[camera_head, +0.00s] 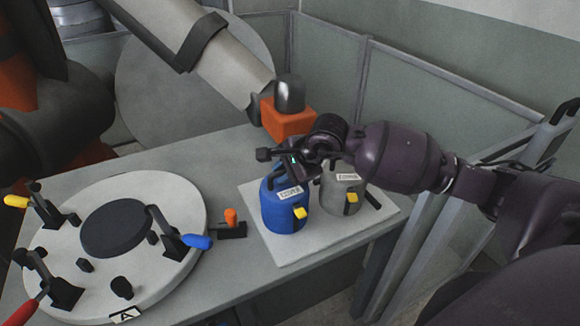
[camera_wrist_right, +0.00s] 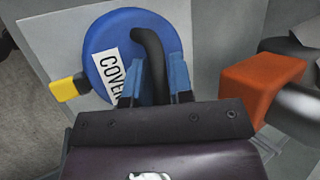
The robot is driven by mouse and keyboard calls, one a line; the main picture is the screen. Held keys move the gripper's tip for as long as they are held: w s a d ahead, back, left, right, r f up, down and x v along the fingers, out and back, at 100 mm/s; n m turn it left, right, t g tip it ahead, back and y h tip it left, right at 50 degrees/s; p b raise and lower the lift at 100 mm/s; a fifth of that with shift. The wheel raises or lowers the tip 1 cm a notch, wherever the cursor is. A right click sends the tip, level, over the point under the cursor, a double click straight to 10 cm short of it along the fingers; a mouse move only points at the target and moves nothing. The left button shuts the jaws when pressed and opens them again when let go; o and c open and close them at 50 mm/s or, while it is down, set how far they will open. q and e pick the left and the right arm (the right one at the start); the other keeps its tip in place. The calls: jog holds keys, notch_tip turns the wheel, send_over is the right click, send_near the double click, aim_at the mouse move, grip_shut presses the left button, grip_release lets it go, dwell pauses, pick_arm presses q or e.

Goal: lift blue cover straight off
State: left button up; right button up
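The blue cover (camera_head: 284,207) is a squat cylinder with a white label and a yellow tab. It stands upright on a pale board beside a grey cover (camera_head: 342,192). My right gripper (camera_head: 290,160) is just above the blue cover, partly hiding its top. In the right wrist view the blue cover (camera_wrist_right: 105,58) shows its label and black arched handle (camera_wrist_right: 152,52). The fingers of my right gripper (camera_wrist_right: 155,85) are spread apart on either side of the handle. I cannot tell whether they touch it. My left gripper is not in view.
A round white mould (camera_head: 160,215) with several coloured-handled clamps fills the table's left side. An orange block (camera_head: 288,120) with a dark dome stands close behind my right gripper. A small orange-knobbed clamp (camera_head: 231,222) sits left of the blue cover. Grey panels stand behind.

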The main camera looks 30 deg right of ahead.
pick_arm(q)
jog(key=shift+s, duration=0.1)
pick_arm(e)
jog(key=shift+c, duration=0.4)
jog(key=shift+c, duration=1.2)
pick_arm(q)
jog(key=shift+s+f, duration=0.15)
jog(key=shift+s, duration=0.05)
pick_arm(e)
grip_shut()
jog(key=shift+r, duration=0.1)
jog(key=shift+r+p, duration=0.85)
jog(key=shift+r, duration=1.55)
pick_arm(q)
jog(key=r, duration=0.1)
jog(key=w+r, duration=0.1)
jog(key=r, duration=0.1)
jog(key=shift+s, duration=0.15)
pick_arm(e)
jog(key=shift+w, duration=0.1)
